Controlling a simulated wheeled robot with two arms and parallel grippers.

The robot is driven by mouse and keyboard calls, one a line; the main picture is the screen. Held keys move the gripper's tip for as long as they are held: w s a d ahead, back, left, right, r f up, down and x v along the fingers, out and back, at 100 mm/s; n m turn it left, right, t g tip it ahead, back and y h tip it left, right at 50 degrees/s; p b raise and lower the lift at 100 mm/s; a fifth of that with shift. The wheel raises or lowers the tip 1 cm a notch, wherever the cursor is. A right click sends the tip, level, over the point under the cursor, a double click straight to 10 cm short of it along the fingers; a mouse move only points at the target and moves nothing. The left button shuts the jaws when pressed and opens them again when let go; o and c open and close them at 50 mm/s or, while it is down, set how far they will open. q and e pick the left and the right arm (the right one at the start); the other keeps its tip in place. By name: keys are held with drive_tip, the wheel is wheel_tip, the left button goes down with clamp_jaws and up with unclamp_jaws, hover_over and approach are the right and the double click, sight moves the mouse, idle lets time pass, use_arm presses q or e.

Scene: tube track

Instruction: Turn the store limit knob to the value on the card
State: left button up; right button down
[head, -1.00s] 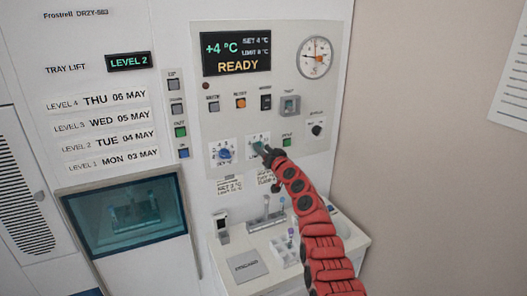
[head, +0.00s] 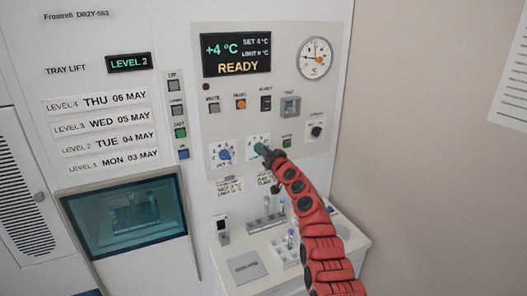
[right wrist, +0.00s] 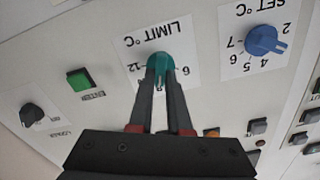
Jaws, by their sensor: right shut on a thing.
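The teal limit knob (right wrist: 160,66) sits on a white label marked LIMIT °C in the right wrist view, where the picture is upside down. My right gripper (right wrist: 160,82) is shut on this knob. In the head view the right gripper (head: 268,154) covers part of the knob (head: 260,148). The display (head: 236,54) reads +4 °C and READY, with small set and limit lines; the limit figure is too blurred to read surely. Small cards (head: 230,186) hang below the knobs, their text blurred and one partly hidden by my gripper. My left gripper is not in view.
The blue set knob (head: 225,155) is close beside the limit knob. Several buttons, a key switch (head: 290,106) and a round gauge (head: 315,58) share the panel. A shelf (head: 262,250) with tube racks stands below. A paper sheet hangs on the right wall.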

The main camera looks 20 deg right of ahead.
drive_tip(key=shift+d+f+m+b, duration=0.1)
drive_tip(key=shift+m+b, duration=0.15)
drive_tip(key=shift+m, duration=1.6)
drive_tip(key=shift+d+f+m+b, duration=0.1)
drive_tip(key=shift+m+b, duration=0.1)
drive_tip(key=shift+m, duration=1.65)
drive_tip(key=c, duration=0.9)
unclamp_jaws()
drive_tip(key=shift+o, duration=0.2)
